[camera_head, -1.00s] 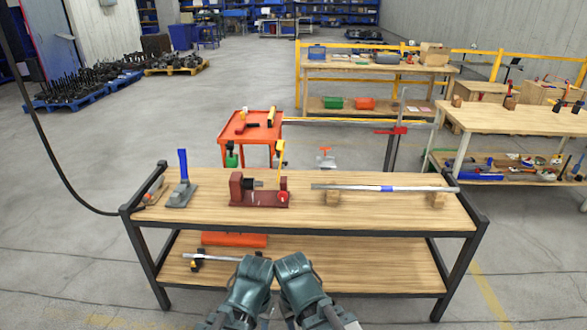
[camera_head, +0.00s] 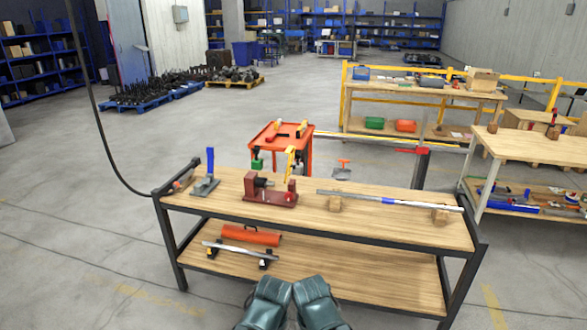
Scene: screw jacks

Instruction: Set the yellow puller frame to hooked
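The yellow puller frame (camera_head: 291,160) stands upright at the right end of a dark red bench fixture (camera_head: 268,198) on the workbench top. The fixture has a dark cylindrical part (camera_head: 262,182) between its uprights. The frame is small here, and I cannot tell whether it is hooked on anything. Two teal parts of my own arms show at the bottom middle, in front of the bench and well apart from the fixture. No gripper fingers can be made out.
A blue-handled tool (camera_head: 207,178) stands left of the fixture. A long metal bar (camera_head: 360,198) lies on wooden blocks to the right. An orange cart (camera_head: 268,140) stands behind the bench. An orange roll (camera_head: 250,235) lies on the lower shelf. Floor left of the bench is clear.

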